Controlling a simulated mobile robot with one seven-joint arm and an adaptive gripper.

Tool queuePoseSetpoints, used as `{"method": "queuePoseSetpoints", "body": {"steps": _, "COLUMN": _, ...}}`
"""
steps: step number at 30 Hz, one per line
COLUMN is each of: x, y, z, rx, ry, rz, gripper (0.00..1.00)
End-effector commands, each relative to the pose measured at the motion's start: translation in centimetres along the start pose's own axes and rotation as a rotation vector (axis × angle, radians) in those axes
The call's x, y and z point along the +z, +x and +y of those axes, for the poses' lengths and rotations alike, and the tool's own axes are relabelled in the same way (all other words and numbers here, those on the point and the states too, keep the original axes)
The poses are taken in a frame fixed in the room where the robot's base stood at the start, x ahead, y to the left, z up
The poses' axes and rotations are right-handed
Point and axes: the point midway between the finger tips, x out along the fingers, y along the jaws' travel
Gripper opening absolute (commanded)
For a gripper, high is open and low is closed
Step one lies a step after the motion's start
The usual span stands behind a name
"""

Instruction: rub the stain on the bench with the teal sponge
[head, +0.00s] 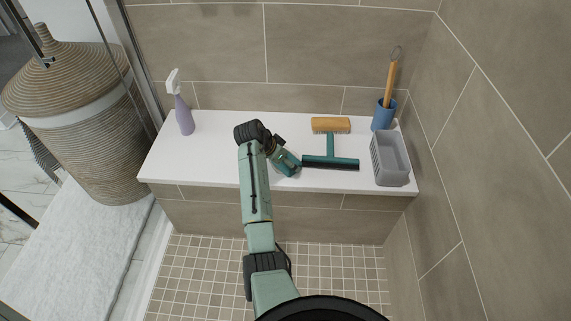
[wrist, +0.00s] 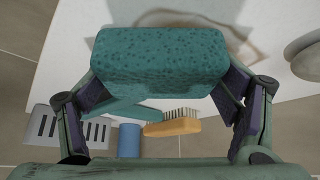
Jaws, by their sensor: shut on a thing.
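The teal sponge (wrist: 160,62) is held across between the two fingers of my gripper (wrist: 165,80) in the wrist view. My gripper (head: 287,162) is over the middle of the white bench (head: 215,160) in the head view, where my arm and gripper hide most of the sponge. A brownish stain (wrist: 262,52) shows on the bench as a curved outline beyond the sponge in the wrist view. The sponge covers part of that area. I cannot tell whether the sponge touches the bench. The stain is not visible in the head view.
A teal squeegee (head: 331,163) lies just right of my gripper, with a wooden brush (head: 330,125) behind it. A grey basket (head: 391,160) and a blue cup (head: 383,116) stand at the right end. A spray bottle (head: 184,117) stands at the left; bench between is clear.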

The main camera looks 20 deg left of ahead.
Motion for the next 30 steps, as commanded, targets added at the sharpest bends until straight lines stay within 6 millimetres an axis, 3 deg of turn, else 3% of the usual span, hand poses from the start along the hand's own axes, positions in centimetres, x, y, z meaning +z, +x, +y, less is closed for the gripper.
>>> {"method": "queuePoseSetpoints", "body": {"steps": 30, "x": -3.9, "y": 3.0, "z": -4.9, "rx": 0.000, "ry": 0.000, "rz": -0.001, "gripper": 0.60}}
